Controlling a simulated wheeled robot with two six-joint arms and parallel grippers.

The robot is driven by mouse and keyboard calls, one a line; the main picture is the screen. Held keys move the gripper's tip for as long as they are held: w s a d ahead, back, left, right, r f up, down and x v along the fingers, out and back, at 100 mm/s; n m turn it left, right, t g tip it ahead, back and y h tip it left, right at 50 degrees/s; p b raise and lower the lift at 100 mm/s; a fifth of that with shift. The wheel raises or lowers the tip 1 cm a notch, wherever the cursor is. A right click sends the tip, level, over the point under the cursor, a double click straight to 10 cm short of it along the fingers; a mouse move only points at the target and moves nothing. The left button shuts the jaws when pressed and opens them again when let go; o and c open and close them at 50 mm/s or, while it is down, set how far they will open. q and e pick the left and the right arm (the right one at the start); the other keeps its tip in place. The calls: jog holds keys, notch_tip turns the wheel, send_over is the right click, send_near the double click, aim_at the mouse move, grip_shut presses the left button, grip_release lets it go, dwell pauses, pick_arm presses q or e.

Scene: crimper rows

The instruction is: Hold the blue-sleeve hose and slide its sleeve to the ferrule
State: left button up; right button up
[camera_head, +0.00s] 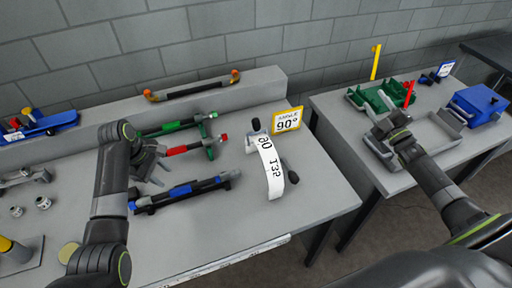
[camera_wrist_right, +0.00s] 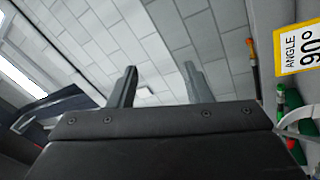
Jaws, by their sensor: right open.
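The blue-sleeve hose (camera_head: 203,186) is a dark hose lying front-most of three on the left table, with its blue sleeve (camera_head: 180,191) near the middle of its length. Which fitting is its ferrule is too small to tell. My left gripper (camera_head: 157,168) is above the table, just behind and left of this hose and apart from the sleeve; its jaw opening is unclear. My right gripper (camera_head: 378,118) is over the right table, far from the hose. In the right wrist view its two fingers (camera_wrist_right: 160,90) stand apart with nothing between them.
Red-sleeve (camera_head: 177,150) and green-sleeve (camera_head: 172,127) hoses lie behind. A white angle gauge (camera_head: 268,160) and yellow-framed sign (camera_head: 288,120) stand right of them. The right table holds a green tray (camera_head: 365,97), grey tray (camera_head: 450,127) and blue box (camera_head: 477,103). A gap separates the tables.

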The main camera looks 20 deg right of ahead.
jog(key=w+a+r+m+g+h, duration=0.25)
jog(key=w+a+m, duration=0.25)
jog(key=w+a, duration=1.15)
jog(key=w+a+f+g+y, duration=0.1)
jog(key=w+a+f+g, duration=0.15)
jog(key=a, duration=0.65)
jog(key=n+g+y, duration=0.5)
jog(key=n+g, duration=0.5)
jog(key=g, duration=0.4)
send_over(212, 180)
jog(key=s+d, duration=0.4)
jog(key=d, duration=0.3)
notch_tip(212, 180, down, 6)
jog(key=x, duration=1.6)
jog(key=shift+w+a+f, duration=0.25)
jog(key=shift+w, duration=0.1)
